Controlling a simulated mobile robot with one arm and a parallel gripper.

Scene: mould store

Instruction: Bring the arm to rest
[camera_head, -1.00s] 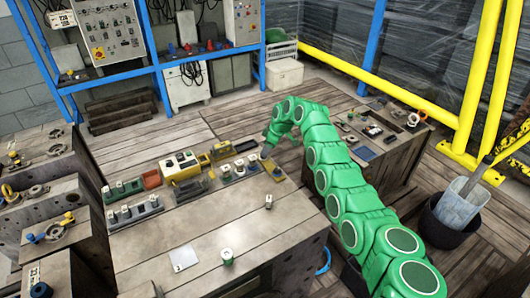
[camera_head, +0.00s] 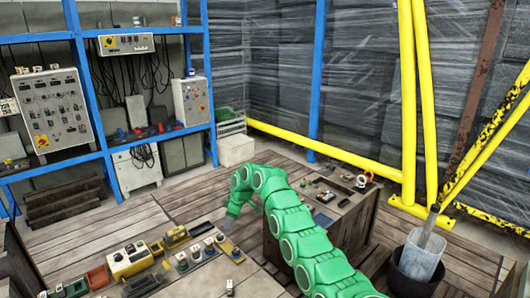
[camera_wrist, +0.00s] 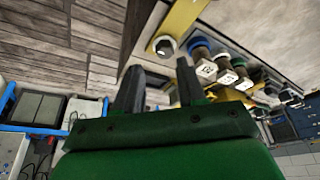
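My green arm (camera_head: 290,220) reaches over the wooden bench and bends down at its far end. My gripper (camera_head: 229,222) is small and partly hard to make out there, by the right end of the row of bins and parts. In the wrist view the two dark fingers of my gripper (camera_wrist: 159,68) stand apart, with nothing seen between them. Numbered pegs with blue and dark collars (camera_wrist: 207,70) lie beyond the fingers to the right. A yellow piece with a bolt (camera_wrist: 180,28) is above them.
A second bench (camera_head: 345,215) with small parts is right of my arm. Yellow rails (camera_head: 325,150), a dark bucket (camera_head: 415,270) and blue shelving (camera_head: 205,90) stand around. Floor planks are clear behind.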

